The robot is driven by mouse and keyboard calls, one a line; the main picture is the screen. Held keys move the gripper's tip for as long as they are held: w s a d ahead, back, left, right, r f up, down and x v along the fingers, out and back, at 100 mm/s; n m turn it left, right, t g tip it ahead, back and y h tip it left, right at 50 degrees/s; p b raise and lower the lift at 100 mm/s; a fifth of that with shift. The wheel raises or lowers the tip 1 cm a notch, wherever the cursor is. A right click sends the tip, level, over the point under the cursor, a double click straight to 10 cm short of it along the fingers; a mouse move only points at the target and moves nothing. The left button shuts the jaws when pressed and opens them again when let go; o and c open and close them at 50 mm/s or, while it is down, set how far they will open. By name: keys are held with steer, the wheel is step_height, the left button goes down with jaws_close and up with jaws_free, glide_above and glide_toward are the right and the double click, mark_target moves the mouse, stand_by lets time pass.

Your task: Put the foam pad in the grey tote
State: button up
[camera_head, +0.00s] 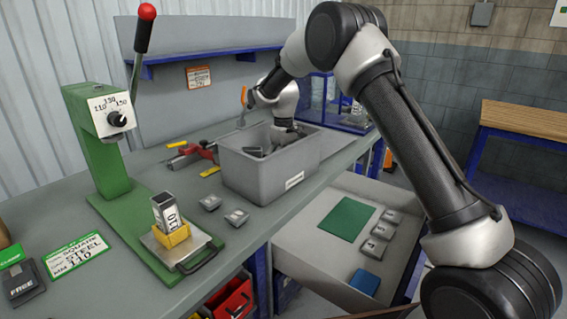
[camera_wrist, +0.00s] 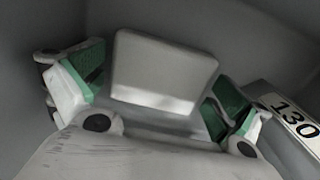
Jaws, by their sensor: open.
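The grey tote (camera_head: 262,178) stands on the bench, and my gripper (camera_head: 277,143) reaches down inside it. In the wrist view my gripper (camera_wrist: 158,92) is open, with a green-padded finger on each side. A pale grey, round-cornered block (camera_wrist: 165,68) lies between the fingers inside the tote; it may be the foam pad, but I cannot tell its material. I cannot tell whether either finger touches it. A metal bar marked 130 (camera_wrist: 292,115) lies to the right of the fingers. The tote's wall hides most of its inside in the head view.
A green press (camera_head: 105,150) with a raised red-knobbed lever stands left, with a metal block marked 110 (camera_head: 168,211) before it. Two small grey blocks lie near the tote. An open drawer (camera_head: 315,255) below holds a green sheet (camera_head: 346,221), grey blocks and a blue block (camera_head: 365,281).

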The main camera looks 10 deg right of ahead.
steer(key=shift+r, duration=0.1)
step_height(320, 180, up, 12)
stand_by(0.4)
steer(key=s+d+r+m+t, duration=0.1)
steer(key=s+d+r+m, duration=0.1)
steer(key=s+d+r, duration=0.7)
steer(key=s+d+r+m+t, duration=0.15)
steer(key=s+d+r, duration=0.35)
steer(key=s+d, duration=0.5)
steer(key=s+d+f+m+t, duration=0.1)
steer(key=s+d+f+m, duration=0.1)
steer(key=s, duration=1)
steer(key=s+d+f+m+t, duration=0.1)
steer(key=s+d+f+m, duration=0.1)
steer(key=s, duration=1.1)
steer(key=shift+d+f+m, duration=0.35)
steer(key=shift+d+f, duration=0.35)
steer(key=shift+f, duration=0.25)
